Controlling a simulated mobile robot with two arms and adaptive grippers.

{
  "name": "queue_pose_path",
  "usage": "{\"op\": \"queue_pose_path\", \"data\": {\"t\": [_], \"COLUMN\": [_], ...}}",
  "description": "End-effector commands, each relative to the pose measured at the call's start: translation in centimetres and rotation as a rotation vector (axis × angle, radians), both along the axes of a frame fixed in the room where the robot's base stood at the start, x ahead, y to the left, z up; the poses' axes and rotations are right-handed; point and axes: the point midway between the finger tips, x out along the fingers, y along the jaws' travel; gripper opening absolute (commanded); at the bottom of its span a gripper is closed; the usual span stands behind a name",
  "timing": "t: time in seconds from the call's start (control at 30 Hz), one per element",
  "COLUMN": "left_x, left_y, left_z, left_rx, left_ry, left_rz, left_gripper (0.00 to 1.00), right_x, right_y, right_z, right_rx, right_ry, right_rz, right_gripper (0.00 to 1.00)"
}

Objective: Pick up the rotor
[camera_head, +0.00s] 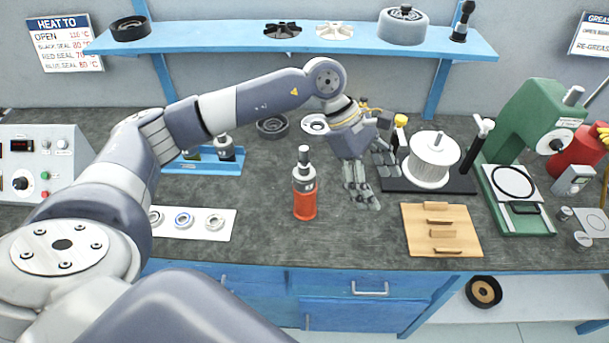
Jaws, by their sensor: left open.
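My left gripper (373,182) is open and empty, pointing down above the middle of the bench. Which part is the rotor is not certain. A shafted part with a grey collar and dark top (304,172) stands upright in an orange-red cup (305,205), left of the gripper and apart from it. A similar dark part with a grey top (225,149) stands at the blue tray, partly behind my left arm. A white ribbed drum (431,160) stands on a black base right of the gripper. My right gripper is not in view.
A wooden board (440,208) with slats lies at front right. A green press (520,150) stands beyond it. A white strip (190,222) with several rings lies at front left. A blue shelf (300,46) spans the back. Bench around the orange-red cup is clear.

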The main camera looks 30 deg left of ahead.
Motion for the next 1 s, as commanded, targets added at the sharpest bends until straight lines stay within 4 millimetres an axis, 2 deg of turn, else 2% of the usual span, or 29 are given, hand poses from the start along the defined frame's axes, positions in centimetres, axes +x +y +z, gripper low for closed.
{"op": "queue_pose_path", "data": {"t": [0.03, 0.1, 0.2, 0.3, 0.37, 0.47, 0.7, 0.87, 1.0], "left_x": [0.7, 1.0, 1.0, 0.6, 0.5, 0.3, 0.4, 0.4, 0.7], "left_y": [3.9, 8.7, 14.0, 17.2, 18.2, 18.8, 18.7, 18.6, 18.2], "left_z": [0.3, 0.6, 1.6, 2.4, 2.5, 1.5, -2.0, -3.0, -4.6], "left_rx": [0.130, 0.289, 0.456, 0.553, 0.583, 0.601, 0.599, 0.597, 0.597], "left_ry": [-0.018, -0.018, 0.000, 0.022, 0.031, 0.041, 0.039, 0.038, 0.040], "left_rz": [-0.011, -0.026, -0.030, -0.029, -0.027, -0.027, -0.027, -0.028, -0.029], "left_gripper": [0.72, 0.72, 0.72, 0.72, 0.72, 0.72, 0.72, 0.72, 0.72], "right_x": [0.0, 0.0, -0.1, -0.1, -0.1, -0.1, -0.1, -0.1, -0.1], "right_y": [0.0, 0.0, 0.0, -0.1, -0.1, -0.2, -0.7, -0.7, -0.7], "right_z": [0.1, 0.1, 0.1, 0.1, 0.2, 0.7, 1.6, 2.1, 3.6], "right_rx": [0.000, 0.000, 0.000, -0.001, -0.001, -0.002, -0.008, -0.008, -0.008], "right_ry": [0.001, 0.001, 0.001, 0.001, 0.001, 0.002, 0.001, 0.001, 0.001], "right_rz": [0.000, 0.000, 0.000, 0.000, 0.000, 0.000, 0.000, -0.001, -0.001], "right_gripper": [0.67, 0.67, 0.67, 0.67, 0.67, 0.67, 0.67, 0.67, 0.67]}}
